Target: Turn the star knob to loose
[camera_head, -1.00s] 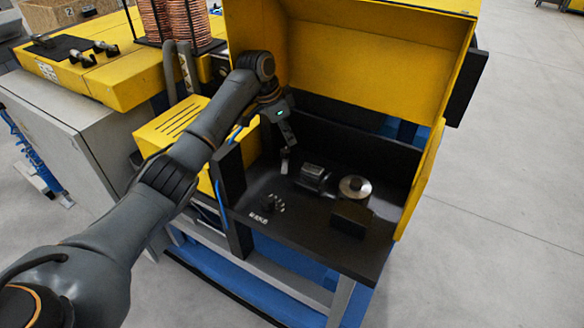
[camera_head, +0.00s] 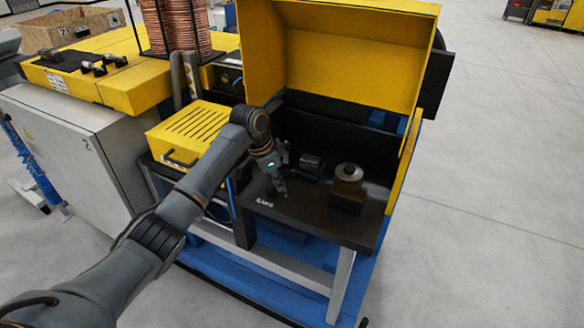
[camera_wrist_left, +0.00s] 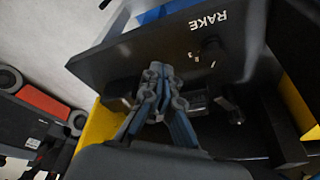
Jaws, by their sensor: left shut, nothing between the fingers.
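The star knob (camera_wrist_left: 212,48) is a small dark shape on the black bench top, near white lettering, in the wrist view; its outline is blurred and its setting cannot be read. In the head view my left gripper (camera_head: 281,190) is over the front left of the bench, close to the lettering, and hides the knob there. In the wrist view the left gripper (camera_wrist_left: 158,70) has its fingers together with nothing between them, to the left of the knob. I cannot tell whether it touches the knob. My right gripper is not in view.
The black bench top (camera_head: 300,213) sits under a raised yellow hood (camera_head: 340,55). A dark motor-like part (camera_head: 311,165) and a round metal disc (camera_head: 349,172) stand right of the gripper. A yellow slotted box (camera_head: 190,125) is at left. Open floor lies right.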

